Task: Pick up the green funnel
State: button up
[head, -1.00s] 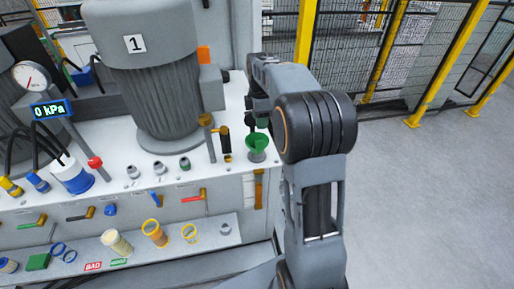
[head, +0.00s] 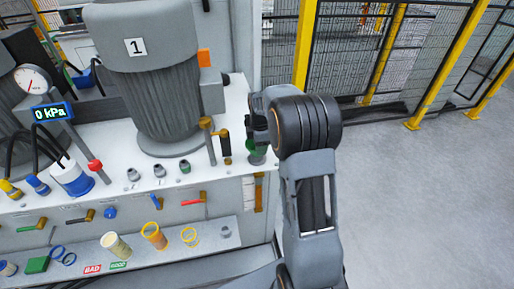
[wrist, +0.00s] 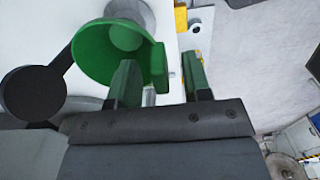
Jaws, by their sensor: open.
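The green funnel (wrist: 92,55) shows in the wrist view at upper left, its wide mouth facing the camera and a flat green tab on its right side. My gripper (wrist: 158,60) is open, with one finger over the funnel's right edge and the other to the right of the tab. The tab appears between the two fingers; I cannot tell whether they touch it. In the head view my gripper (head: 257,128) covers most of the funnel (head: 250,147), which sits at a grey holder (head: 257,158) near the bench's right edge.
A brass-and-black valve fitting (head: 225,145) stands close to the left of the funnel. The large grey motor marked 1 (head: 160,100) stands behind it to the left. Small fittings (head: 185,167) sit along the bench front. Open floor (head: 430,200) lies to the right.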

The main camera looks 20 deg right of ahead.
jog(key=shift+f, duration=0.1)
grip_shut()
dwell(0.3)
